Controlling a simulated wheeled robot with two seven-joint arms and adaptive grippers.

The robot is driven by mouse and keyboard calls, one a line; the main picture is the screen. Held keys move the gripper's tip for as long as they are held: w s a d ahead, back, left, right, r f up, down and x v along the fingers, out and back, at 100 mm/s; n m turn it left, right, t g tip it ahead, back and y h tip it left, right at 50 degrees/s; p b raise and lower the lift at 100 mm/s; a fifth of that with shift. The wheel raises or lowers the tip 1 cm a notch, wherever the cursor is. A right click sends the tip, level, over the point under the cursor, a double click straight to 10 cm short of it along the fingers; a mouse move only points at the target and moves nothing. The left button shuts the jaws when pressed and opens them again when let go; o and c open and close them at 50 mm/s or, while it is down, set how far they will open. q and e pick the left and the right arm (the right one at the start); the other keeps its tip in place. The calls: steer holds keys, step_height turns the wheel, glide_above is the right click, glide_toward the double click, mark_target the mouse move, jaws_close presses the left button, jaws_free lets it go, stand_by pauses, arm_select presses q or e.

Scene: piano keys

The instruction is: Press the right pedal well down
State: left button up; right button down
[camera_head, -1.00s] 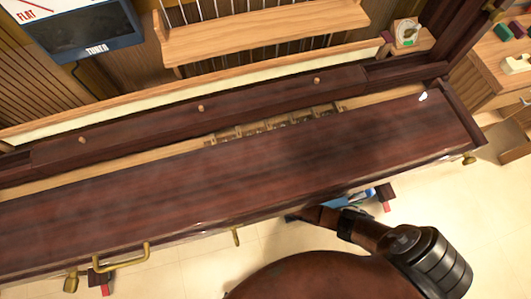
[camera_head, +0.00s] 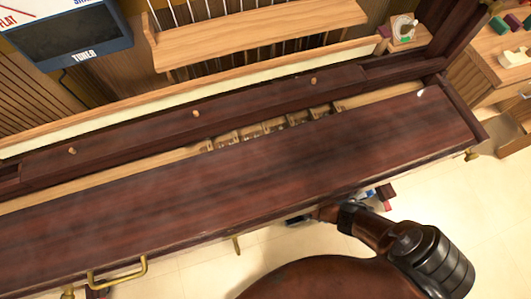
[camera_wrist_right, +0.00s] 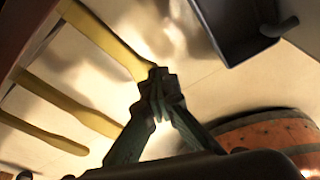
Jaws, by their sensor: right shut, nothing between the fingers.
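Three brass pedals stick out from the dark piano base in the right wrist view. The one at the top, the right pedal as far as I can tell (camera_wrist_right: 112,42), is the longest in the picture. The middle pedal (camera_wrist_right: 70,100) and the lowest pedal (camera_wrist_right: 44,138) lie apart from it. My right gripper (camera_wrist_right: 160,78) is shut and empty, its fingertips overlapping the outer end of the top pedal; I cannot tell whether they touch or press it. In the head view this gripper is mostly hidden under the piano's front edge. My left gripper is not in view.
The dark wooden keyboard lid (camera_head: 230,180) spans the head view above my right arm. It has a brass handle (camera_head: 118,275). A thin brass piece (camera_head: 237,244) shows below its front edge. In the wrist view, a dark box-like part (camera_wrist_right: 235,30) is at upper right. Pale floor surrounds the pedals.

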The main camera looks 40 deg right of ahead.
steer(key=v, duration=1.2)
stand_by(0.7)
